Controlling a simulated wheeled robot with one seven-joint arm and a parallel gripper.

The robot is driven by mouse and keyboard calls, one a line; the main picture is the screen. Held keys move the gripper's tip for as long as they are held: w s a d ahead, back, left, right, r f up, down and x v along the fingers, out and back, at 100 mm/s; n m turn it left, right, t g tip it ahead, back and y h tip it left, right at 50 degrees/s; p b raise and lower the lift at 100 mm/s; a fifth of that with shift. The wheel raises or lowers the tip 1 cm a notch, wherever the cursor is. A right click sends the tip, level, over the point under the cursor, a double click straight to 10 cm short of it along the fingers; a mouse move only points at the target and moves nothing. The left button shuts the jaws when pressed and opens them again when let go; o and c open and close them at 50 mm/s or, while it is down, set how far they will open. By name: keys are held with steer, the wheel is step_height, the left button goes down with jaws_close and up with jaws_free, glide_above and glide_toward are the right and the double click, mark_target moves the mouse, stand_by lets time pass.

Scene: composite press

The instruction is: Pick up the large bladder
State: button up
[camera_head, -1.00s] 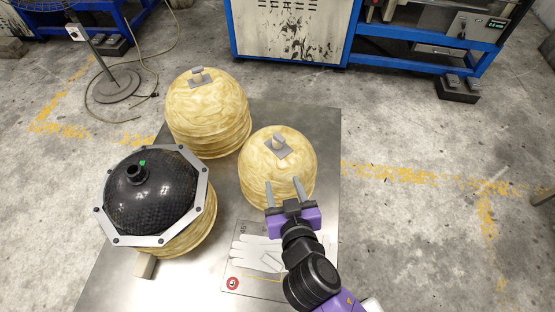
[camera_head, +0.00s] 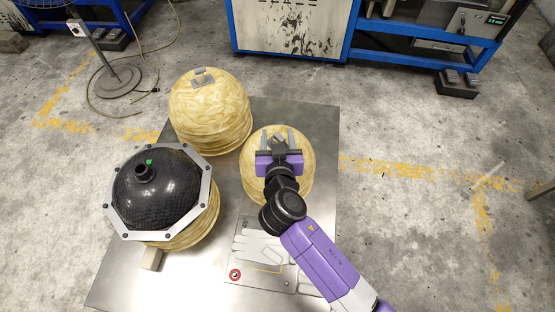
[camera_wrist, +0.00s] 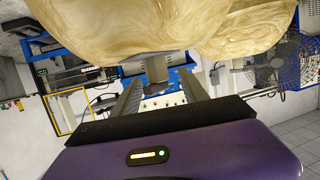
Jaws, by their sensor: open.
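Two pale yellow, ribbed, domed bladders stand on the metal table, each with a grey handle on top. The back left bladder (camera_head: 210,112) looks the larger; the right bladder (camera_head: 298,180) stands nearer the table's right edge. My gripper (camera_head: 279,138) is open and empty above the right bladder, its fingers either side of that bladder's grey handle (camera_head: 279,141) in this view. In the wrist view a bladder's pale surface (camera_wrist: 120,28) fills the top, and the grey handle (camera_wrist: 156,68) shows between and beyond the fingertips. I cannot tell whether the fingers touch it.
A black dome with an octagonal metal flange (camera_head: 128,224) sits on another yellow body at front left. White gloves (camera_head: 255,246) lie on a sheet at the table's front. The table (camera_head: 318,125) is bare along its back right. Blue-framed machines (camera_head: 285,30) stand behind.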

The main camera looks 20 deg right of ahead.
steer(key=shift+w+d, duration=0.1)
steer(key=shift+w, duration=0.1)
jaws_close()
stand_by(1.3)
